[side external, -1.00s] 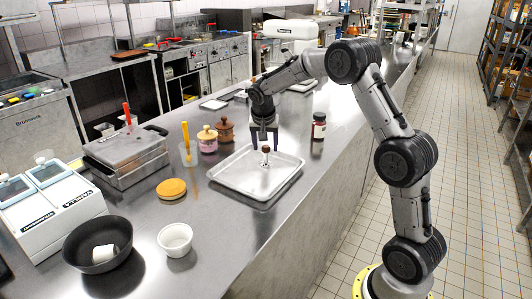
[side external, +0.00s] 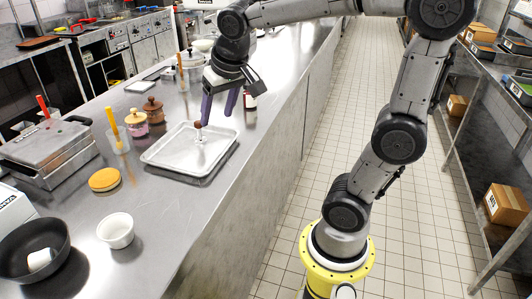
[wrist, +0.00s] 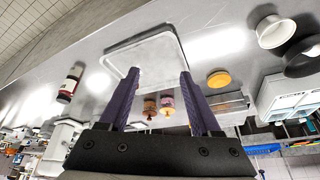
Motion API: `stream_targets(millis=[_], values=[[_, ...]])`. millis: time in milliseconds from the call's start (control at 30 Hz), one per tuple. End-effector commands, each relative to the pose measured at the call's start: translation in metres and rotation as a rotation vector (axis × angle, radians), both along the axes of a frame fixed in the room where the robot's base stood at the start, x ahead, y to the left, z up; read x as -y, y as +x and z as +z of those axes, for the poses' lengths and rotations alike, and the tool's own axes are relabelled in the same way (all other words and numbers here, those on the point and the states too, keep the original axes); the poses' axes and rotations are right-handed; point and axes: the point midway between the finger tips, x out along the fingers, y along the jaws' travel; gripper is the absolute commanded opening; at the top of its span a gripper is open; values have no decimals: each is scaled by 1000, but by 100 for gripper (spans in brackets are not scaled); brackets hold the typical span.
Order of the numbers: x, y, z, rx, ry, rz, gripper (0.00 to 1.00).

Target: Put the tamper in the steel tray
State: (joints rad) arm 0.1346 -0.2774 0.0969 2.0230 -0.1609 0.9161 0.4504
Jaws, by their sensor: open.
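The tamper (side external: 199,134) has a dark reddish-brown knob and a metal base. The tray also shows in the wrist view (wrist: 150,52), where I cannot make out the tamper. My gripper (side external: 217,118) has two purple fingers, spread apart with nothing between them. It is over the far part of the tray, close to the tamper's knob in the picture. I cannot tell whether a finger touches the knob. The fingers also show in the wrist view (wrist: 159,74).
A dark-red jar (side external: 250,99) stands beyond the tray. Pink (side external: 136,124) and brown (side external: 154,109) pots, a yellow round (side external: 104,179), a white bowl (side external: 116,231) and a black pan (side external: 36,250) are on the left. Bare counter lies in front of the tray.

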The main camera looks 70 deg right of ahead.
Motion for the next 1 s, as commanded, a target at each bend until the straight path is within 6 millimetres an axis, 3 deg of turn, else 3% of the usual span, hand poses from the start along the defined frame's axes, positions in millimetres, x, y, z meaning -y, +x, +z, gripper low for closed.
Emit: stream_targets(millis=[33,200,400,567,1000], values=[[-15,-26,1,15,-3,76,64],[-49,-93,-14,48,-20,309,64],[-67,-136,-35,73,-36,472,64],[-70,-145,-41,77,-42,510,64],[-70,-144,-40,76,-41,507,64]])
